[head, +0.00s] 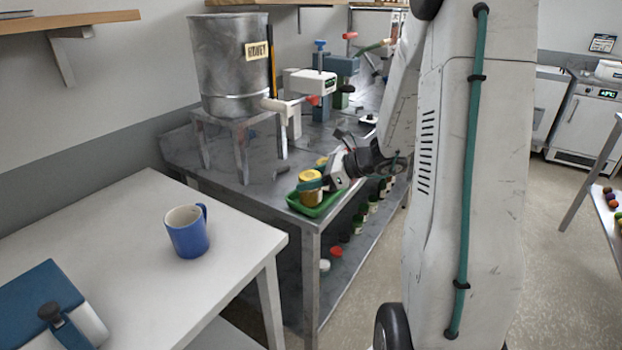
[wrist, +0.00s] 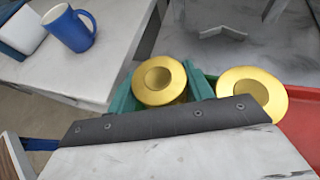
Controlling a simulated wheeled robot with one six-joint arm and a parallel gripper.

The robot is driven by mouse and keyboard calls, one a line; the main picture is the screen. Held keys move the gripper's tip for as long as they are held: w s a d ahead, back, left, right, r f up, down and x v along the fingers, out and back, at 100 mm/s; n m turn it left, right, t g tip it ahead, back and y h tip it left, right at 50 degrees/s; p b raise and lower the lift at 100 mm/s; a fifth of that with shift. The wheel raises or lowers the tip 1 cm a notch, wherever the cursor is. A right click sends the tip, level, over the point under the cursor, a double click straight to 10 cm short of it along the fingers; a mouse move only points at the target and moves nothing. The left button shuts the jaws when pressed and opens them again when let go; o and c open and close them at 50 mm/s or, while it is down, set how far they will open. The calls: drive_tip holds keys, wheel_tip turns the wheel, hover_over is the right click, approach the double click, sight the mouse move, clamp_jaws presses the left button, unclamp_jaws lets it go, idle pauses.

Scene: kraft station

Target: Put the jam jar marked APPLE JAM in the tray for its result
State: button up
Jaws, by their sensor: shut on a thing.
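My gripper (head: 312,184) is shut on a jar with a yellow lid (head: 310,175), its teal fingers on either side. The jar is upright, at or just above a green tray (head: 318,209) on the front corner of the steel bench; I cannot tell if it touches the tray floor. In the wrist view the held jar's lid (wrist: 159,80) shows between the fingers. A second yellow-lidded jar (wrist: 253,91) stands to its right, beside a red surface (wrist: 303,122), perhaps another tray. No APPLE JAM marking is readable on either jar.
A steel drum labelled HONEY (head: 230,65) stands on a metal stand behind the tray. A blue mug (head: 187,232) is on the white table at left. Several jars (head: 360,212) stand on the shelf below the bench. Dispensing devices (head: 313,82) stand farther back.

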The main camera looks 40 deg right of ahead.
drive_tip(key=shift+f, duration=0.15)
drive_tip(key=o, duration=1.1)
drive_tip(key=shift+c, duration=0.2)
